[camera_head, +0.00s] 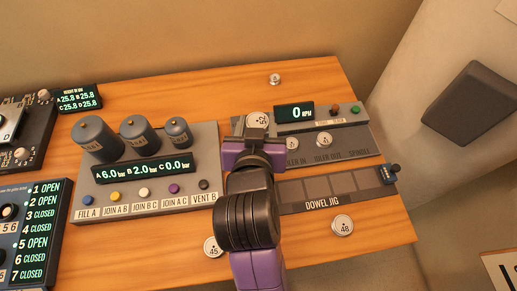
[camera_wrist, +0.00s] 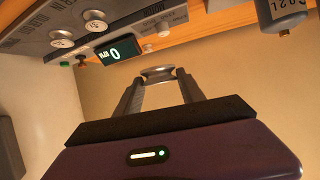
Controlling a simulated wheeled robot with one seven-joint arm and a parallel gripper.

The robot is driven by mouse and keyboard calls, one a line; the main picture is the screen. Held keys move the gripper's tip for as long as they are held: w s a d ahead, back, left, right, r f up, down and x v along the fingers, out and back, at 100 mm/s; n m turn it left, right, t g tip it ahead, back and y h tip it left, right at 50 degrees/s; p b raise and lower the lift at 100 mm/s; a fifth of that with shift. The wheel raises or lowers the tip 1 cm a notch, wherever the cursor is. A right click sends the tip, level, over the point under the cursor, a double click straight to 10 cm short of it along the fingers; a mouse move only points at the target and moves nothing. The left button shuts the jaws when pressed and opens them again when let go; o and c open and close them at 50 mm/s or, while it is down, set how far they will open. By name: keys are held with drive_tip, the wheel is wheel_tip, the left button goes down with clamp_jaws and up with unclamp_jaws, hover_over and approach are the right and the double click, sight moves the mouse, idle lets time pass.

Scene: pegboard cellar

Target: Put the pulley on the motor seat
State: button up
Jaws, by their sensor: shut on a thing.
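My gripper (camera_head: 257,132) is shut on a pale metal pulley (camera_head: 258,119), held flat between the fingertips. The held pulley also shows between both fingers in the wrist view (camera_wrist: 158,73). In the head view it is over the left end of the grey drive board (camera_head: 360,138).
The 0 RPM display (camera_head: 294,112) stands at the board's back. Loose pulleys lie at the back (camera_head: 274,79), front left (camera_head: 213,246) and front right (camera_head: 342,225). The dowel jig (camera_head: 345,184) is in front; the canister panel (camera_head: 150,204) is left.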

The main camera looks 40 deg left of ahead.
wheel_tip(320, 180, down, 12)
drive_tip(key=shift+r, duration=0.2)
drive_tip(key=shift+f, duration=0.15)
drive_tip(key=o, duration=1.4)
drive_tip(key=shift+s+r, duration=0.15)
drive_tip(key=shift+r, duration=0.05)
drive_tip(key=v, duration=1.1)
drive_tip(key=shift+s+d+r+b, duration=0.1)
drive_tip(key=shift+s+d+b, duration=0.15)
drive_tip(key=shift+d+b, duration=0.1)
